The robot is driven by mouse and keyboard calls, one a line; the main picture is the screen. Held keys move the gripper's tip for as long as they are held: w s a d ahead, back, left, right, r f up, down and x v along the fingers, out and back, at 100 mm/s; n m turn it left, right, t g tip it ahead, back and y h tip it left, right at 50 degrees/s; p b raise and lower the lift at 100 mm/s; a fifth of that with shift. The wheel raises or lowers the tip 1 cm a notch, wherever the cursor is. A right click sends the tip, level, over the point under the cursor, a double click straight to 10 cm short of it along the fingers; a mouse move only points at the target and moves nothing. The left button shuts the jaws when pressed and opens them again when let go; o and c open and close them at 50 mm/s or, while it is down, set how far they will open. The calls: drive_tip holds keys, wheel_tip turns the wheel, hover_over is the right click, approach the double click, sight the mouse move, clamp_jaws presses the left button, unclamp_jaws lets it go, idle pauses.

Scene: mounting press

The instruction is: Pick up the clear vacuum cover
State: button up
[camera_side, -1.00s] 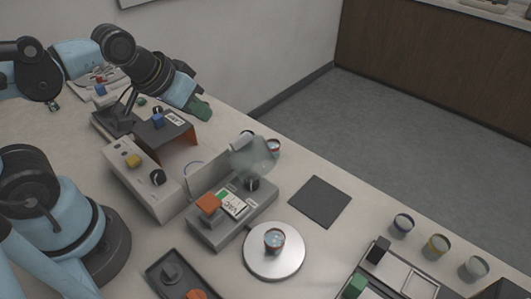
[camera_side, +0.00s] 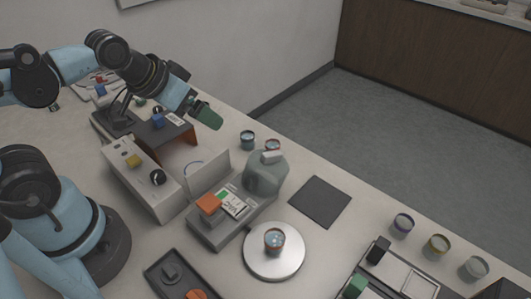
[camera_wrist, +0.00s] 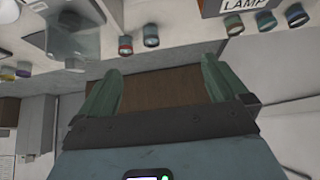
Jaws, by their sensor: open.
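The clear vacuum cover (camera_side: 265,178) is a greyish see-through dome with a white handle on top. In the side view it stands near the far right end of the grey vacuum unit (camera_side: 208,238); whether it rests on the unit or beside it I cannot tell. It also shows in the wrist view at the upper left (camera_wrist: 72,42). My gripper (camera_side: 211,118) has green fingers and is above the table's far edge, up and left of the cover, apart from it. In the wrist view the fingers (camera_wrist: 163,66) are spread with nothing between them.
A dark box with an orange inside (camera_side: 165,132) stands below my gripper. Small jars (camera_side: 247,139) stand behind the cover. A dark square pad (camera_side: 320,201) and a round silver plate with a jar (camera_side: 257,257) are right and in front. A white control box (camera_side: 140,174) stands left.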

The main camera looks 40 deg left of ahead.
sight(261, 155)
drive_tip(key=w+d+r+m+g+h, duration=0.15)
drive_tip(key=d+m+g+h, duration=0.35)
drive_tip(key=d, duration=0.7)
drive_tip(key=shift+w+d+f+m+t+y, duration=0.3)
drive_tip(key=shift+w+d+f, duration=0.2)
drive_tip(key=shift+f, duration=1.3)
drive_tip(key=shift+w+d+f+m+t+y, duration=0.15)
drive_tip(key=shift+w+d+f+y, duration=0.3)
drive_tip(key=shift+f, duration=1.35)
drive_tip(key=shift+w+d+f+m+t+y, duration=0.3)
drive_tip(key=shift+w+f, duration=0.35)
drive_tip(key=shift+f, duration=1.15)
drive_tip(key=c, duration=0.8)
drive_tip(key=shift+r, duration=0.15)
